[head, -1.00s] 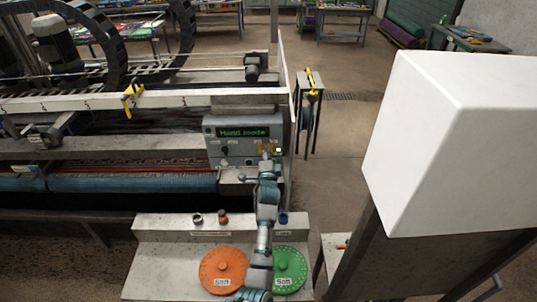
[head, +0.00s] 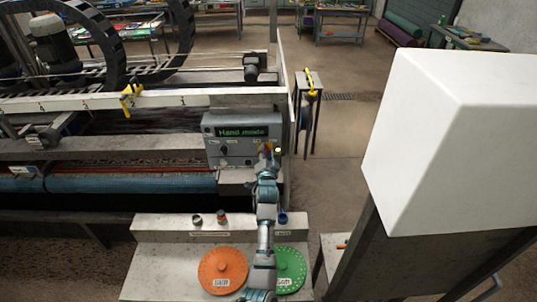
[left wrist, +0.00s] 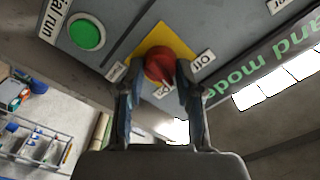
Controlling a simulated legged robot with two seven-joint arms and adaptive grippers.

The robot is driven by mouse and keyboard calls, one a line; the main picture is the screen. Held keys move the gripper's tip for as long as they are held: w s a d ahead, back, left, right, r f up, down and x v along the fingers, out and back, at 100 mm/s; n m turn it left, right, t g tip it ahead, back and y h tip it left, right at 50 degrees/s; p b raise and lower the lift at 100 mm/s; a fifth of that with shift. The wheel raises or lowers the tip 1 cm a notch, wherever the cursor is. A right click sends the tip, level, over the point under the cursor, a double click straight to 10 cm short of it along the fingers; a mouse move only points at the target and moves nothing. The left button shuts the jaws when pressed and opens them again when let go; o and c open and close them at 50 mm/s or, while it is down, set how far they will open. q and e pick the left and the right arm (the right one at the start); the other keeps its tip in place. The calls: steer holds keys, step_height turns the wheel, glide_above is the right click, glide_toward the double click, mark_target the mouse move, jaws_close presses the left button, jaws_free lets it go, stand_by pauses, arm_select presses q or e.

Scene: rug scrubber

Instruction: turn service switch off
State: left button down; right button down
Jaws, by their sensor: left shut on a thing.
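The grey control box (head: 232,150) is on the machine's front, with a display reading "Hand mode". In the left wrist view, a red rotary switch (left wrist: 160,64) sits on a yellow plate (left wrist: 150,38) with small labels around it, one of which appears to read "Off". My left gripper (head: 266,153) reaches up to the box's right part. In the left wrist view its two fingers (left wrist: 160,78) are shut on the red switch, one on each side. The switch is mostly hidden by the gripper in the head view. My right gripper is not in view.
A green button (left wrist: 86,32) is beside the switch on the panel. Below the box, a ledge holds an orange disc (head: 222,268) and a green disc (head: 291,270). A large white block (head: 450,140) stands at the right.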

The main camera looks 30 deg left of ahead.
mark_target(266, 129)
arm_select(q)
steer(key=n, duration=0.6)
steer(key=f+n, duration=0.1)
steer(key=n, duration=0.2)
steer(key=shift+s+a+f+n, duration=0.1)
steer(key=shift+s+a+n, duration=0.05)
steer(key=shift+n, duration=0.25)
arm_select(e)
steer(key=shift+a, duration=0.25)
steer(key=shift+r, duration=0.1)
arm_select(q)
steer(key=c, duration=0.7)
jaws_free()
steer(key=shift+c, duration=0.2)
steer(key=shift+w, duration=0.3)
steer(key=shift+a+r, duration=0.1)
steer(key=shift+r, duration=0.1)
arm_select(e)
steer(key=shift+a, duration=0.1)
arm_select(q)
step_height(266, 129, up, 10)
steer(key=shift+f, duration=0.15)
